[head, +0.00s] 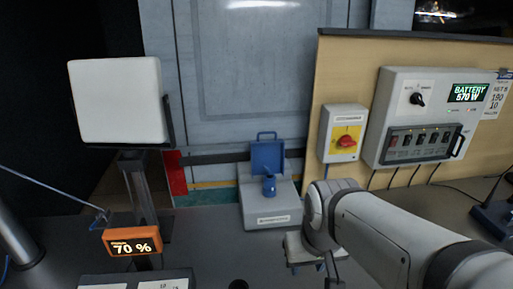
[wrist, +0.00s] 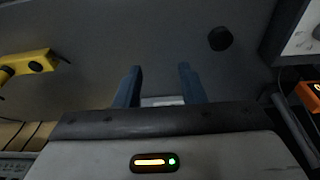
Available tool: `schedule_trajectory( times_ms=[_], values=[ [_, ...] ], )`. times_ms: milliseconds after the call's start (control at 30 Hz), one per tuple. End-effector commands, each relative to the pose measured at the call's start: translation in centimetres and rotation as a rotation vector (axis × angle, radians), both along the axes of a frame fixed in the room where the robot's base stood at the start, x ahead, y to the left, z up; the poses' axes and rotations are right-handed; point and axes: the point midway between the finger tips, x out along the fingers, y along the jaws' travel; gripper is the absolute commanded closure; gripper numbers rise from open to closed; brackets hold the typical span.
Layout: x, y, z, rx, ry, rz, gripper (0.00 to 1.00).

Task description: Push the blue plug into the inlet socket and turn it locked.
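A grey inlet box (head: 283,211) stands at the back of the counter with its blue lid (head: 266,156) raised. A short blue cylindrical piece, apparently the blue plug (head: 269,186), stands upright at the socket in front of the lid. I cannot tell how deep it sits or whether it is turned locked; it hides the socket opening. My gripper (head: 308,264) is to the right of and nearer than the box, apart from it. In the wrist view its two blue fingers (wrist: 160,80) are spread with nothing held between them. The plug is not visible in the wrist view.
An orange 70 % display (head: 132,240) and a white panel on a post (head: 118,102) stand left. A red rotary switch (head: 346,141) and battery panel (head: 422,117) are on the right wall. The wrist view shows a yellow piece (wrist: 35,63) and black knob (wrist: 220,38).

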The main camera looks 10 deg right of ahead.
Motion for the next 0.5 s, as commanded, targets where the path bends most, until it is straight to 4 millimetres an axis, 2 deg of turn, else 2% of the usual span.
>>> schedule_trajectory(
  times_ms=[133, 267, 367, 433, 500],
  values=[
    [0.0, 0.0, 0.0, 0.0, 0.0, 0.0, 0.63],
    [0.5, 0.0, 0.3, 0.001, -0.001, 0.001, 0.52],
    [2.1, 0.1, 1.2, 0.003, -0.006, 0.01, 0.44],
    [4.0, 0.2, 2.0, 0.006, -0.013, 0.02, 0.38],
    [6.5, 0.2, 2.9, 0.008, -0.023, 0.025, 0.37]
  ],
)
